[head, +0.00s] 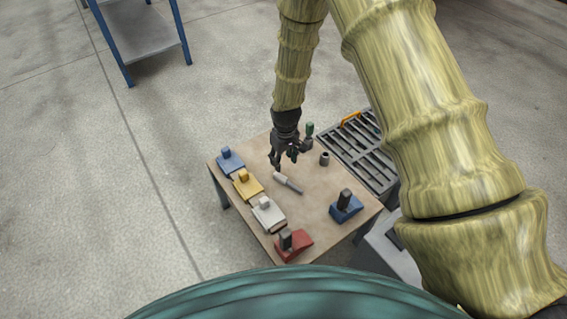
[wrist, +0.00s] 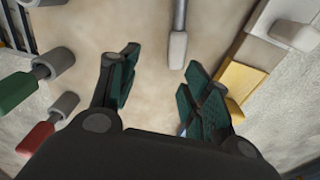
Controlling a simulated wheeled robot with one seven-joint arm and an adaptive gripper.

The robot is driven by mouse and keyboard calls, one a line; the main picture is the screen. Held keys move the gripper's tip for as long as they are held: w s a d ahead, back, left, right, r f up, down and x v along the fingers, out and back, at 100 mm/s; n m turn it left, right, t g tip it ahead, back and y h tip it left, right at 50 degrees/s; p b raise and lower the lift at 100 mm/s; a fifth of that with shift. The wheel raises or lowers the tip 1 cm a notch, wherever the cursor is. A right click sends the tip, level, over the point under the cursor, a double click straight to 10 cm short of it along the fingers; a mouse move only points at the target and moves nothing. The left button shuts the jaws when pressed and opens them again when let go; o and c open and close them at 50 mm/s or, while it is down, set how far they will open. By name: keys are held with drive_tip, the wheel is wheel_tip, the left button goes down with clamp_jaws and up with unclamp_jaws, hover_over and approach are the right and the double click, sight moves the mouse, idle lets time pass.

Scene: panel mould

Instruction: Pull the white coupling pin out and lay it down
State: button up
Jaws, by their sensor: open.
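The white coupling pin (head: 282,177) lies on the table top in the head view, with a white grip and a grey shaft pointing to the lower right. In the wrist view its white grip (wrist: 178,49) is just beyond my fingers, with the shaft running to the top edge. My gripper (head: 281,161) is open and empty over the table, close to the pin's white end. In the wrist view my gripper (wrist: 163,65) has its two fingers spread, with bare table between them. I cannot tell its height above the table.
Blue (head: 230,160), yellow (head: 246,185) and white (head: 267,213) blocks line the table's left edge. Red (head: 293,244) and blue (head: 346,208) blocks with dark posts stand nearer. A green-handled piece (head: 309,131) and dark cylinder (head: 324,158) stand behind. A slatted rack (head: 358,150) adjoins.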

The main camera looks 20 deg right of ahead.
wheel_tip(320, 180, up, 9)
drive_tip(key=shift+s+f, duration=0.2)
drive_tip(key=shift+s, duration=0.05)
